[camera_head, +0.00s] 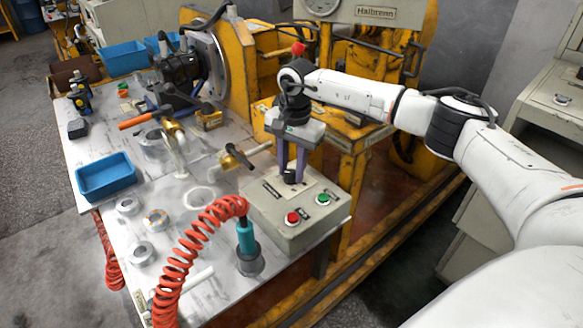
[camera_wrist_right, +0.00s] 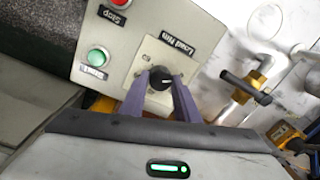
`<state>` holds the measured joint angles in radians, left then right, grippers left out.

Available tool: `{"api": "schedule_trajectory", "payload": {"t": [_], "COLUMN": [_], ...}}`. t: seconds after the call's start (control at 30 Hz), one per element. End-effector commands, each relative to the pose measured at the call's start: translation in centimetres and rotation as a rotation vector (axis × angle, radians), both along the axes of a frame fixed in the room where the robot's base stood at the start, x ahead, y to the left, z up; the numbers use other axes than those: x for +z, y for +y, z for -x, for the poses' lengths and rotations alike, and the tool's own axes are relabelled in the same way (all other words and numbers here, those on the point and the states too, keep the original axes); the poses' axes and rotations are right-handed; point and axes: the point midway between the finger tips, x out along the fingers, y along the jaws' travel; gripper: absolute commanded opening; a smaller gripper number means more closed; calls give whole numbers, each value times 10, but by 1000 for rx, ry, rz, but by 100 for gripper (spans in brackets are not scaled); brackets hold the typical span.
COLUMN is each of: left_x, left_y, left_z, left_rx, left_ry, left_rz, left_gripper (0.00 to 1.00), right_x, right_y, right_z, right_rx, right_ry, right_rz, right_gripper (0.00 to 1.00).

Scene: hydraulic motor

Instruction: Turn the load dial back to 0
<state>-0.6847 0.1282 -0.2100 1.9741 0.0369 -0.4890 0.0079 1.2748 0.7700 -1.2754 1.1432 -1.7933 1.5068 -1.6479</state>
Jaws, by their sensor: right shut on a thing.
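The load dial (camera_head: 290,176) is a small black knob on top of a grey control box (camera_head: 290,236) on the bench. In the right wrist view the dial (camera_wrist_right: 160,78) sits on a pale plate with a "Load" label and a white mark on the knob. My right gripper (camera_head: 291,172) points down at the box with its purple fingers around the dial. In the wrist view its fingers (camera_wrist_right: 160,80) are on either side of the knob, closed on it. The pointer's exact setting is too small to read. My left gripper is in neither view.
On the box are a red stop button (camera_head: 292,217) and a green start button (camera_head: 323,199). A red coiled hose (camera_head: 185,250) with a teal tool (camera_head: 246,238) stands close left of the box. A brass valve (camera_head: 230,158) lies behind it. Blue tray (camera_head: 105,177) at left.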

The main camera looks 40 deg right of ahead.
Motion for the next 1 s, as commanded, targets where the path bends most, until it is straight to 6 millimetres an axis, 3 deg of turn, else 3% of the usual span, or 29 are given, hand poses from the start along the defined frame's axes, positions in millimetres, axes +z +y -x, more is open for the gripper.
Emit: {"api": "schedule_trajectory", "payload": {"t": [0.03,0.07,0.17,0.53,1.0], "left_x": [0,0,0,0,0], "left_y": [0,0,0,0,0], "left_z": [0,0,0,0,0], "left_rx": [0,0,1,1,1], "left_ry": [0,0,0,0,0], "left_rz": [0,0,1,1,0], "left_gripper": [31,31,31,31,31], "right_x": [2,2,1,7,90], "right_y": [0,0,0,0,-2], "right_z": [-1,-1,-1,-1,3], "right_rx": [2,2,1,1,0], "right_ry": [-5,-5,-4,-2,-5], "right_rz": [0,0,-1,0,0], "right_gripper": [6,34,47,47,47]}}
